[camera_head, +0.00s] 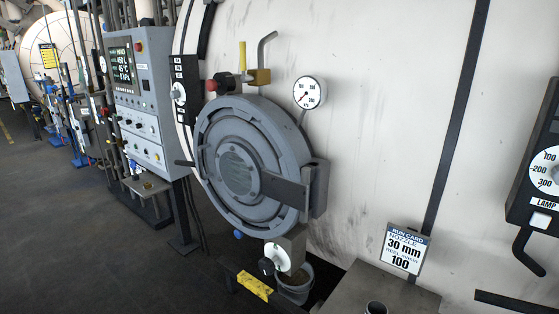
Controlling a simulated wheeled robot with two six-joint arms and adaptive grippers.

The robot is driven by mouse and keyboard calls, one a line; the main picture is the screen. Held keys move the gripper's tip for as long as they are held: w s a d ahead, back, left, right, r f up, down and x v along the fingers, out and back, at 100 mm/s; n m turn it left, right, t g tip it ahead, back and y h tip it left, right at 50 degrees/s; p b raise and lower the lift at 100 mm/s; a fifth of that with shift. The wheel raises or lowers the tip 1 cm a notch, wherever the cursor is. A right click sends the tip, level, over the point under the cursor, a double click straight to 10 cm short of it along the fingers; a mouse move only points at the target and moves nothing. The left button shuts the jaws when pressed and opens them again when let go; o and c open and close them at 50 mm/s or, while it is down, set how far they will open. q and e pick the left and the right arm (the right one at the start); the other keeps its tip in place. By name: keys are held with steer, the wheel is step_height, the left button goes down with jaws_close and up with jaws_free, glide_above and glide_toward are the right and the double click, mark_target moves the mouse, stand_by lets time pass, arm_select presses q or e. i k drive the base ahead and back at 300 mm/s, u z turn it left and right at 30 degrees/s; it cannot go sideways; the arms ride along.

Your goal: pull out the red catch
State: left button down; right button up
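A small red knob (211,85), which looks like the red catch, sits at the upper left of the round grey door (240,165). It is at the left end of a short dark cylinder (226,83), beside a yellow block (259,76). A yellow upright handle (242,55) and a bent grey lever (266,47) rise next to it. The door looks closed against the pale vessel (380,100). Neither of my grippers is in view.
A control panel (140,95) stands left of the door. A round gauge (308,92) is at its upper right. Below are a bucket (294,284), a yellow-marked ledge (254,285) and a run card (405,249). A dial box (545,165) is at the right edge. The left floor is clear.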

mark_target(211, 85)
steer(key=k, duration=0.3)
steer(key=u, duration=0.15)
steer(key=i, duration=1.25)
steer(key=z, duration=0.85)
